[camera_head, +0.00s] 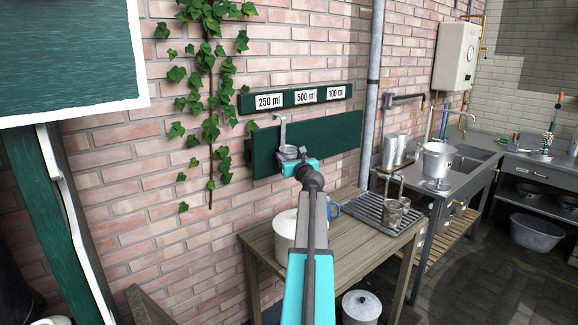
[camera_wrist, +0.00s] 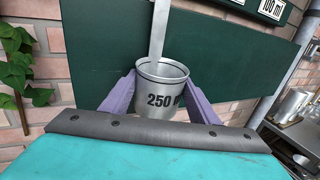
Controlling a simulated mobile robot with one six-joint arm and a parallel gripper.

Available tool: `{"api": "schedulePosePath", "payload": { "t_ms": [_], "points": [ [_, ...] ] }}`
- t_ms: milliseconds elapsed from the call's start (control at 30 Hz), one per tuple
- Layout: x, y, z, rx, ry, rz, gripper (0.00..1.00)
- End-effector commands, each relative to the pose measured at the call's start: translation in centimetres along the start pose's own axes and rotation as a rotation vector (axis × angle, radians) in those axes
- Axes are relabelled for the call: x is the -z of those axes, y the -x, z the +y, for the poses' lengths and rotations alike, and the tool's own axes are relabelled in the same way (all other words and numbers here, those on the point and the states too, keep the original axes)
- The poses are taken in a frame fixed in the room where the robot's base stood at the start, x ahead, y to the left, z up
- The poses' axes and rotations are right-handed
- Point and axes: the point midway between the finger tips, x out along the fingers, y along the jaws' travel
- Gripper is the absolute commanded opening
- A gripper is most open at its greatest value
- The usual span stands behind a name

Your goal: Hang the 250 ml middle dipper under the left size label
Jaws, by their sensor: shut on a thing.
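The metal dipper marked 250 ml (camera_wrist: 162,84) is between the purple fingers of my gripper (camera_wrist: 160,100), which is shut on its cup. Its flat handle (camera_wrist: 158,30) points upward. In the head view the dipper (camera_head: 283,132) shows in front of the green board (camera_head: 335,138), with its hooked handle top near the 250 ml label. The 250 ml label (camera_head: 269,101) is the left one on the green label strip, beside the 500 ml label (camera_head: 305,96) and the 100 ml label (camera_head: 336,92). Whether the hook touches the board or a peg, I cannot tell.
A wooden table (camera_head: 350,250) below holds a pale pot (camera_head: 287,235) and a drain grate (camera_head: 385,212) with small metal dippers (camera_head: 393,212). Ivy (camera_head: 210,100) climbs the brick wall left of the board. A grey pipe (camera_head: 372,90) runs down to its right.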

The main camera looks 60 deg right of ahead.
Motion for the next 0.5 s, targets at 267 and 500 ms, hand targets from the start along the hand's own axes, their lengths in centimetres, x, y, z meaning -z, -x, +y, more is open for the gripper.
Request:
{"api": "schedulePosePath", "payload": {
  "t_ms": [267, 500],
  "points": [
    [0.8, 0.0, -0.1, 0.001, -0.001, 0.001, 0.26],
    [2.9, -0.2, 0.0, 0.001, -0.002, 0.0, 0.26]
  ]
}}
